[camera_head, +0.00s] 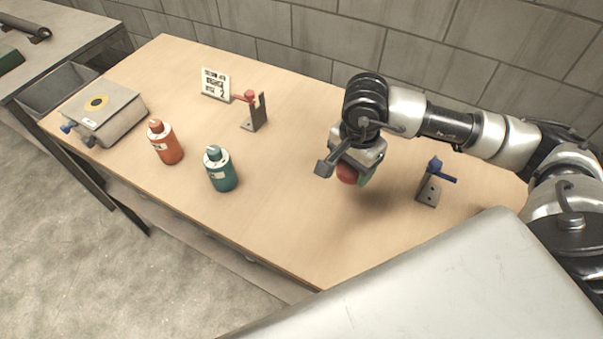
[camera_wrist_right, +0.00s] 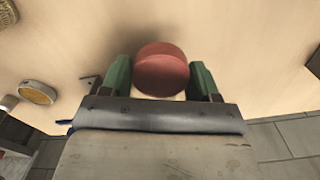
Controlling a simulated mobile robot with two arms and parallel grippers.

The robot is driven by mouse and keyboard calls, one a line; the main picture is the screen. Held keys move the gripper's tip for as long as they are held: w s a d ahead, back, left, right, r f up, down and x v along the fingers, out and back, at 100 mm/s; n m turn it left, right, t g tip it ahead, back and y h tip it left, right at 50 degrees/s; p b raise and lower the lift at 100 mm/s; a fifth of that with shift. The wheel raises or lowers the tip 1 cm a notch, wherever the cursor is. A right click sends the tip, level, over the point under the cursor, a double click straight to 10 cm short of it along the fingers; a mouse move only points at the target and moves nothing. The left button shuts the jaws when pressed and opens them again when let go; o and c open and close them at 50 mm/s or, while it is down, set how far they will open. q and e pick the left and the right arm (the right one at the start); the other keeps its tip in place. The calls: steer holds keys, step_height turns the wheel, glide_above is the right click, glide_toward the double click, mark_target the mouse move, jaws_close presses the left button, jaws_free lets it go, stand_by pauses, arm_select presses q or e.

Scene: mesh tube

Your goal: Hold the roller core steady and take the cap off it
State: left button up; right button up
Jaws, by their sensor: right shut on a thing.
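My right gripper (camera_head: 358,174) is shut on a red, round, cap-like piece (camera_head: 346,174) above the right half of the wooden table. In the right wrist view the red piece (camera_wrist_right: 162,68) sits between the two green fingers. A small pale patch (camera_wrist_right: 176,97) shows at its base; I cannot tell whether it is part of the roller core. No roller core can be made out for sure. A dark bar-like thing (camera_head: 22,27) lies on the other table at the far left. My left gripper is not in view.
An orange bottle (camera_head: 166,145) and a teal bottle (camera_head: 221,171) stand on the table's left half. A boxy device (camera_head: 105,108) stands at the left end. A red-lever bracket (camera_head: 254,115), a printed card (camera_head: 215,84) and a blue-lever bracket (camera_head: 430,188) stand nearby. The table's middle is clear.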

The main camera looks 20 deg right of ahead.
steer(key=p, duration=0.1)
glide_above(312, 186)
step_height(312, 186, down, 5)
steer(key=shift+w+r, duration=0.1)
step_height(312, 186, down, 4)
steer(key=shift+r+p, duration=0.1)
steer(key=shift+p, duration=0.4)
steer(key=shift+f, duration=0.25)
steer(key=o, duration=1)
steer(key=shift+r, duration=0.1)
